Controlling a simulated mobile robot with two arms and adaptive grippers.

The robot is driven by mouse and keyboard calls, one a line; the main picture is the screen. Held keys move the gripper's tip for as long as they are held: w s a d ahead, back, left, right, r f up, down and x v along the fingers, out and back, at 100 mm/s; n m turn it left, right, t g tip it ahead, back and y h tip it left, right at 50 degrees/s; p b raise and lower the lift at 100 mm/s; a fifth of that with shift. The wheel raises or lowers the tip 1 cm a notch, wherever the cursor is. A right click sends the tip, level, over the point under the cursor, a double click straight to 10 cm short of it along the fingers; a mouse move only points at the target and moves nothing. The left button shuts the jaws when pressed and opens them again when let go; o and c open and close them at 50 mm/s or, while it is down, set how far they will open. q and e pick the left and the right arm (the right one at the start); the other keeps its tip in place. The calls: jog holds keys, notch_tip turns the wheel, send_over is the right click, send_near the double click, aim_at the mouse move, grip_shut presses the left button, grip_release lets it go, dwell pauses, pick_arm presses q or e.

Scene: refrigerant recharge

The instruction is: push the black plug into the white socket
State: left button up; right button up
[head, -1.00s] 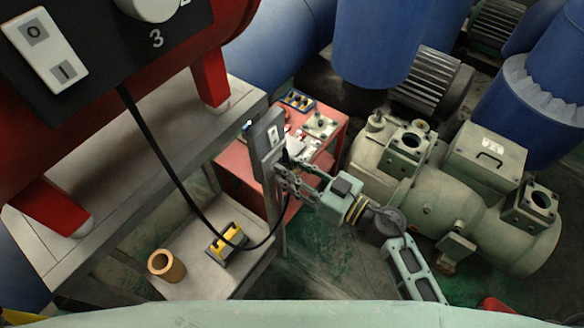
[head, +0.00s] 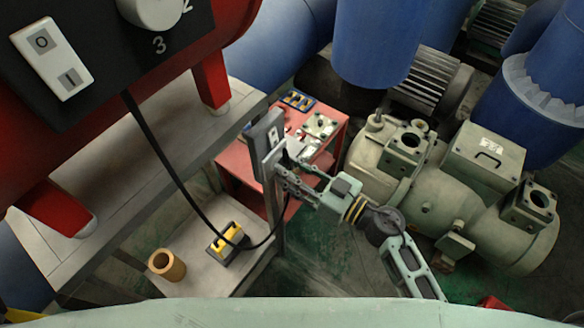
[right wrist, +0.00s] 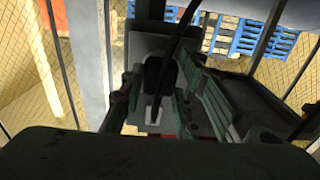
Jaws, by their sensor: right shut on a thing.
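My right gripper (head: 284,172) is shut on the black plug (right wrist: 158,75), right at the grey upright post. In the right wrist view the plug sits between the two fingers, with its black cable running up. In the head view the fingers mostly hide the plug. The white socket (head: 273,134) is on the grey box at the top of the post, just above the fingers. A small pale patch shows below the plug in the wrist view; I cannot tell whether the plug is in a socket opening. My left gripper is out of view.
The black cable (head: 160,150) hangs from the red machine's panel and loops past the yellow-and-black block (head: 229,243) to the plug. A brass ring (head: 166,264) stands on the lower shelf. A red table (head: 240,178) stands behind the post, and a green compressor (head: 430,185) on the right.

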jog(key=shift+p, duration=0.35)
dwell(0.9)
jog(key=shift+w+a, duration=0.25)
jog(key=shift+a, duration=0.1)
jog(key=o, duration=1.1)
jog(key=shift+o, duration=0.2)
jog(key=v, duration=1.2)
jog(key=shift+w, duration=0.1)
